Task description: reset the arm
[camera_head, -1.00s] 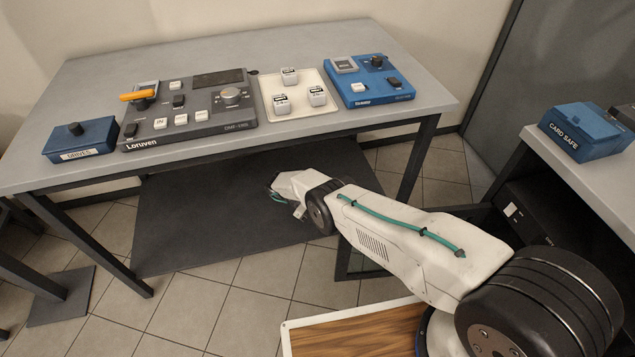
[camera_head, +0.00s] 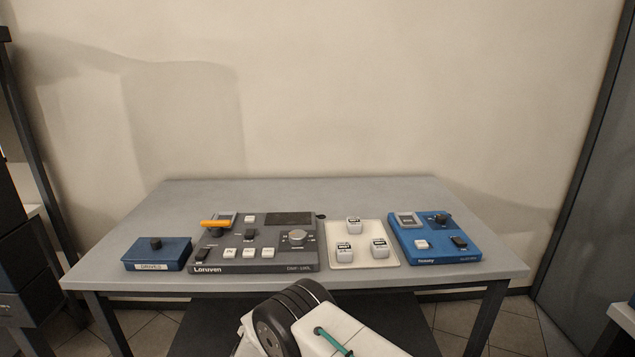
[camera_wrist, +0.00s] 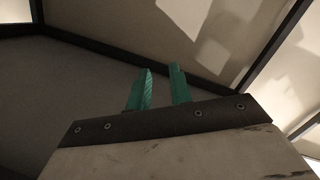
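My gripper (camera_wrist: 161,72) shows in the wrist view as two green fingers with a clear gap between them and nothing held. Beyond the fingers are dark and pale surfaces that I cannot name for sure. In the head view only a part of my arm, white with a dark ring and a green cable, shows at the bottom centre, in front of the table (camera_head: 250,192). The gripper itself is out of that view.
The table carries a blue box labelled DRIVES (camera_head: 158,255), a dark Loruven panel (camera_head: 270,254) with an orange-handled part, a cream tray (camera_head: 364,256) with three white blocks, and a blue panel (camera_head: 440,248). The table's back strip is clear.

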